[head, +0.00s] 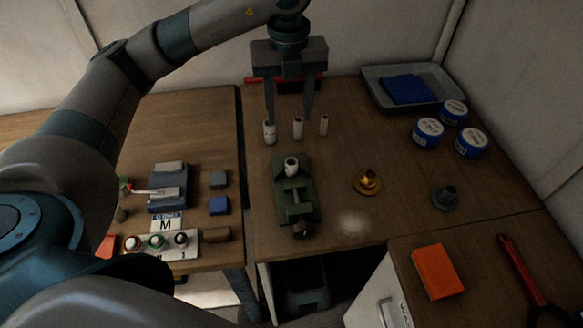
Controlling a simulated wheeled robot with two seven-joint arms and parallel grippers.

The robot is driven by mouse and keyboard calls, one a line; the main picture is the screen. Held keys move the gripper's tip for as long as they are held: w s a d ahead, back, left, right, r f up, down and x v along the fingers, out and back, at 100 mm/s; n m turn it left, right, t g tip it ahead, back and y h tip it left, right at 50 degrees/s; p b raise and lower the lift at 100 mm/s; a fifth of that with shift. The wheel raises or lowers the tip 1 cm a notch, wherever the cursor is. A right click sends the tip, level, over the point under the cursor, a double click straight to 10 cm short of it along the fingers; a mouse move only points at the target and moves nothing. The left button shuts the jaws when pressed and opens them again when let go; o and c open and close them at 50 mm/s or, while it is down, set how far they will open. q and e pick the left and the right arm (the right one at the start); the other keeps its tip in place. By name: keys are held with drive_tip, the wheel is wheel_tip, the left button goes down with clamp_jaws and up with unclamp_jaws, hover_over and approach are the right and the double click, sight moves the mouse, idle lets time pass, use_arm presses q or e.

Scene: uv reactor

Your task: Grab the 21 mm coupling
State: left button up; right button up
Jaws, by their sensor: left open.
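Three small white cylinders stand upright in a row on the bench: a left one (269,134), a middle one (298,130) and a right one (323,127). The left one looks widest and the right one thinnest. I cannot read a size on any of them, so I cannot tell which is the 21 mm coupling. Another white cylinder (291,165) stands in the green vise. My left gripper (290,116) is open and points down, its fingertips near the left and middle cylinders. I cannot tell whether it touches either. My right gripper is out of view.
A brass flanged part (367,181) and a dark flanged part (445,197) stand right of the green vise (296,205). Several blue-and-white tubs, one of them in front (428,132), stand near a grey tray (437,85) with a blue cloth. A red object (262,80) lies behind the gripper.

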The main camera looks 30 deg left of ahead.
use_arm(q)
drive_tip(key=p, duration=0.3)
hover_over(291, 159)
drive_tip(key=s, duration=0.2)
drive_tip(key=shift+d+f, duration=0.2)
drive_tip(key=shift+f, duration=2.75)
drive_tip(key=shift+d+f, duration=0.15)
drive_tip(key=shift+f, duration=2.8)
drive_tip(key=shift+w+f+p, duration=0.15)
drive_tip(key=shift+f+p, duration=0.4)
drive_tip(key=shift+f, duration=0.05)
drive_tip(key=f, duration=0.1)
drive_tip(key=f+p, duration=0.1)
drive_tip(key=f, duration=0.1)
drive_tip(key=shift+w+p, duration=0.25)
drive_tip(key=shift+p, duration=0.1)
drive_tip(key=shift+f, duration=0.5)
drive_tip(key=c, duration=1.1)
